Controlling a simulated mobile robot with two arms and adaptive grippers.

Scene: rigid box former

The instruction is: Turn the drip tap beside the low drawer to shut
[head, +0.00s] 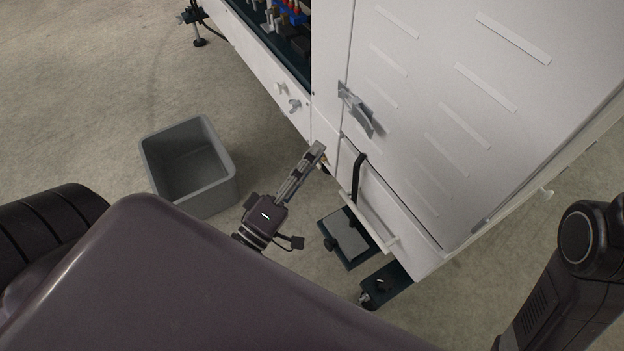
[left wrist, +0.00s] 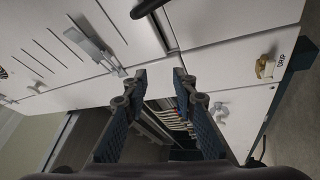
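The drip tap (left wrist: 265,67) is a small brass tap on the white cabinet front at the right of the left wrist view, beside a "DRIP" label (left wrist: 281,65). The low drawer (head: 392,205) has a black bar handle (head: 358,177), which also shows at the top of the left wrist view (left wrist: 152,7). My left gripper (left wrist: 158,73) is open and empty, its fingertips close to the cabinet front and apart from the tap. My right gripper is out of view.
A grey bin (head: 215,192) stands on the floor left of my gripper. A silver latch (head: 356,108) sticks out from the cabinet door.

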